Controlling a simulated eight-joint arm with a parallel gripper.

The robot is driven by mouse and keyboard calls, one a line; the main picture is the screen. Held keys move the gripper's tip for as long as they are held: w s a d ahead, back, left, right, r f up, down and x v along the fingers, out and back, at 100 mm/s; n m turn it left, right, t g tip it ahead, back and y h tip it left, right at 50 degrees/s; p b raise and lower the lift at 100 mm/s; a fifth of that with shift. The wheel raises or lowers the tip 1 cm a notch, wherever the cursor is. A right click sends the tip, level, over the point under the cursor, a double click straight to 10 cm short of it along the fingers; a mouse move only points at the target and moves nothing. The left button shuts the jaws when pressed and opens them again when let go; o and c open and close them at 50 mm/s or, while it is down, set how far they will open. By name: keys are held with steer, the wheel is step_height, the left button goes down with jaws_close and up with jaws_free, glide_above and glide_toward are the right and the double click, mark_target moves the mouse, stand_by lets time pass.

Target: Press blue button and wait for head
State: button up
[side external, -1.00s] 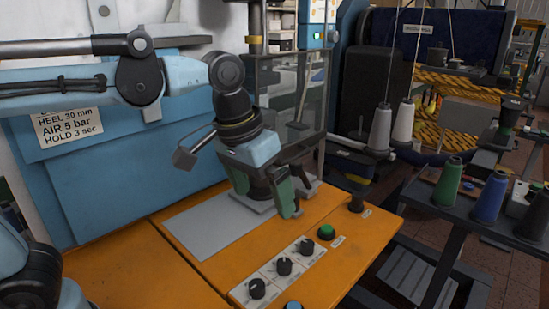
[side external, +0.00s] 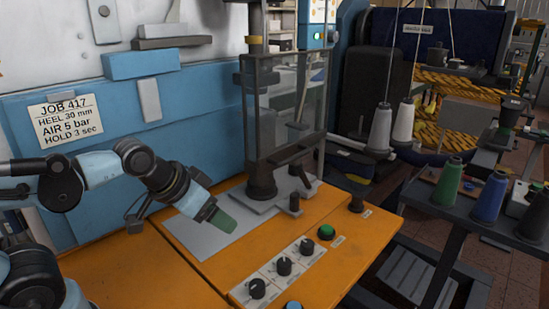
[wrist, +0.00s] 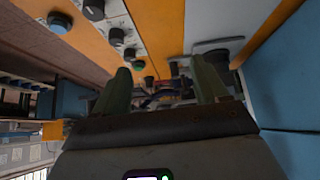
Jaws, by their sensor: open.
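The blue button (side external: 292,306) is at the bottom edge of the side view, on the orange table front, partly cut off. It also shows in the wrist view (wrist: 60,22) at upper left. My gripper (side external: 222,222) is open and empty, low over the grey plate (side external: 195,238), left of the press and apart from the button. In the wrist view its two green fingers stand wide apart with nothing between them (wrist: 163,78). The press head (side external: 262,190) is a dark cylinder inside the clear guard (side external: 290,105), low near its base plate. Whether it touches anything is unclear.
Several black knobs (side external: 284,266) and a green button (side external: 326,232) line the orange table (side external: 225,285). A dark stand with thread spools (side external: 489,197) is at right.

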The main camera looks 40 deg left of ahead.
jaws_close()
stand_by(1.4)
